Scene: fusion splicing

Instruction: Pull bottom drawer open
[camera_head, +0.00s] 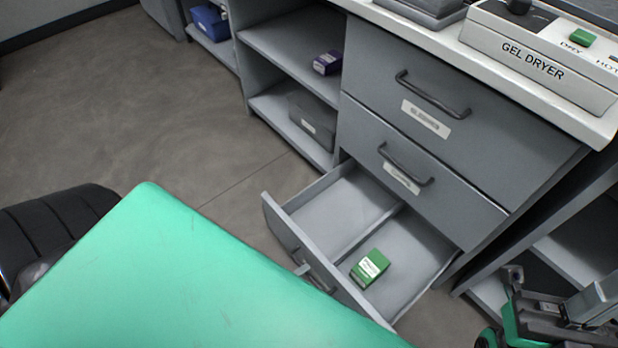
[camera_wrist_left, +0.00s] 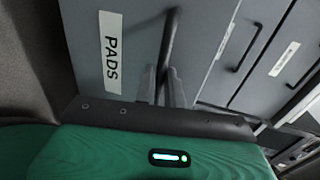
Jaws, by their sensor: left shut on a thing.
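The bottom drawer (camera_head: 345,210) is pulled out from the grey cabinet, and its inside shows in the head view. A small green and white box (camera_head: 369,268) lies in it. In the left wrist view the drawer front (camera_wrist_left: 85,50) bears a label reading PADS (camera_wrist_left: 111,50). My left gripper (camera_head: 303,270) is shut on the bar handle (camera_wrist_left: 169,40) of this drawer; its fingers also show in the left wrist view (camera_wrist_left: 164,86). My green arm hides part of the drawer front in the head view. Green and grey parts at the lower right appear to be my right arm; its jaw state is unclear.
Two shut drawers, the upper (camera_head: 430,85) and the middle (camera_head: 400,170), sit above the open one. A gel dryer (camera_head: 540,55) stands on the counter. Bare floor lies left.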

